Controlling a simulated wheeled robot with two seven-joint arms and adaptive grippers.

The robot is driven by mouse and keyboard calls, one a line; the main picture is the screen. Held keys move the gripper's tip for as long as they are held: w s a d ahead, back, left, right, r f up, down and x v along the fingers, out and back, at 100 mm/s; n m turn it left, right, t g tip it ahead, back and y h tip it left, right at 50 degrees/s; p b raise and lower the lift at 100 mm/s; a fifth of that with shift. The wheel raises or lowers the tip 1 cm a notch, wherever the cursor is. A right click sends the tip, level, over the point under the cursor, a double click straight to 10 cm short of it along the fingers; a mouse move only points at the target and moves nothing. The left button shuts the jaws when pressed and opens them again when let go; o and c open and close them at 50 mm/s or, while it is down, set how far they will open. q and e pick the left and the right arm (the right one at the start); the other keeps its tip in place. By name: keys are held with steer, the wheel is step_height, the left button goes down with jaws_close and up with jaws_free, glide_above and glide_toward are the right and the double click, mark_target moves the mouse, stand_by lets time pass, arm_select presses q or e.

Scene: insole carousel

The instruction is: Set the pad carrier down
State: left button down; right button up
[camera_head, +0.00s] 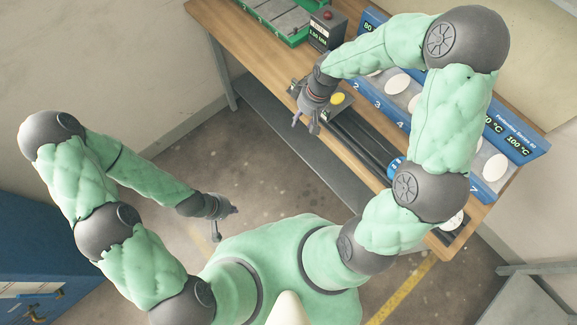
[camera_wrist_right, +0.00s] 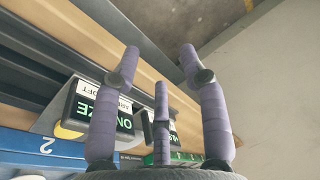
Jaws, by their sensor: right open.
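A small dark block carrying a round yellow pad (camera_head: 338,98), which looks like the pad carrier, sits by the rail on the wooden bench. My right gripper (camera_head: 305,122) is beside it, to its left, with fingers apart. In the right wrist view my right gripper (camera_wrist_right: 160,65) is open with nothing between its spread fingers.
A dark double rail (camera_head: 362,142) runs along the bench's front, with a blue knob (camera_head: 397,167) on it. A blue numbered rack (camera_head: 475,175) with white oval pads stands behind. A dark box with a red button (camera_head: 326,32) and a green tray (camera_head: 270,18) are at the far end.

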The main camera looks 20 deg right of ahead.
steer(key=s+a+f+m, duration=0.2)
steer(key=s+a+f, duration=0.3)
steer(key=s+f, duration=0.3)
steer(key=s+a+f+m+y, duration=0.1)
steer(key=s+a+f+m, duration=0.2)
steer(key=f, duration=0.7)
steer(key=s+a, duration=0.2)
steer(key=s, duration=0.2)
steer(key=shift+s+a+f+m+g+y, duration=0.3)
steer(key=shift+s+a+f, duration=0.1)
